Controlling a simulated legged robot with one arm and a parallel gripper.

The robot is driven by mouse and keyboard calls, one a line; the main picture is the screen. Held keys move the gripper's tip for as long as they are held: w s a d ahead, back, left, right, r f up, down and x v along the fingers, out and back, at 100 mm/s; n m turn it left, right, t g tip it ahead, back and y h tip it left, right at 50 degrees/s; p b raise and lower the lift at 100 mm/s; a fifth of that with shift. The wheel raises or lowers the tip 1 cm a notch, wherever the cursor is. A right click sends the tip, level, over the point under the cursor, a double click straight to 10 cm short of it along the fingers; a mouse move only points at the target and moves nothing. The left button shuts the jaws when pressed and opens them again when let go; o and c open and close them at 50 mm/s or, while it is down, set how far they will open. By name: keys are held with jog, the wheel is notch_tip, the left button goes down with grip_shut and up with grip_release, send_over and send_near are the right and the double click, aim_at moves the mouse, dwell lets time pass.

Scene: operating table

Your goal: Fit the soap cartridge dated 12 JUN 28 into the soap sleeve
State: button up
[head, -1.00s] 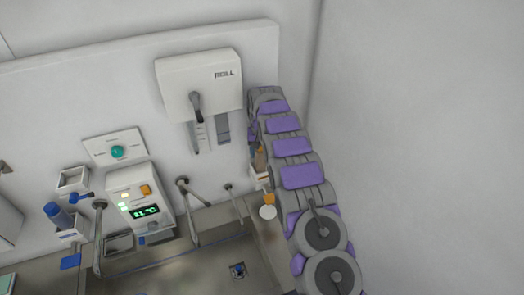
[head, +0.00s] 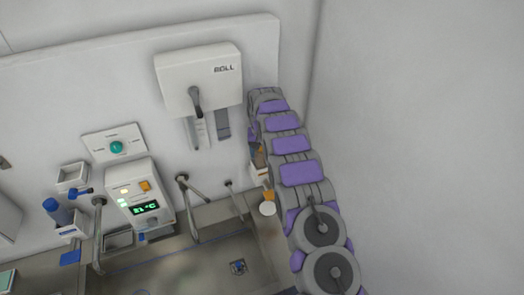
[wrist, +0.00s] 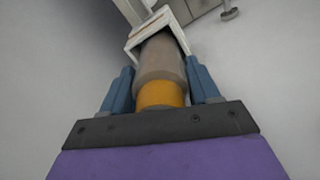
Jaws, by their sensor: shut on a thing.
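My gripper (wrist: 160,68) is shut on a soap cartridge (wrist: 160,62) with a grey-brown body and an amber end; no date is readable on it. A blue finger lies on each side of it. In the wrist view the cartridge's far end meets the open white square frame of the soap sleeve (wrist: 130,50); how deep it sits inside cannot be told. In the head view my arm hides the gripper, and only a strip of the cartridge (head: 260,157) shows at the arm's left edge, above a white part of the sleeve (head: 257,174).
A white roll dispenser (head: 199,80) hangs on the wall left of my arm. Below are a control box (head: 139,197), taps and a steel sink (head: 200,265). A blue-capped bottle (head: 57,211) stands at the left. An amber item (head: 268,195) and white disc (head: 267,209) are beside my arm.

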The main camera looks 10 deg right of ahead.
jog(key=shift+f, duration=0.15)
jog(key=o, duration=1.4)
notch_tip(320, 180, up, 9)
jog(key=shift+b, duration=0.5)
jog(key=shift+w+r+p, duration=0.2)
jog(key=shift+r+p, duration=0.25)
jog(key=shift+r, duration=0.9)
notch_tip(320, 180, up, 6)
jog(key=p, duration=0.5)
jog(key=shift+f+p, duration=0.2)
jog(key=shift+p, duration=0.1)
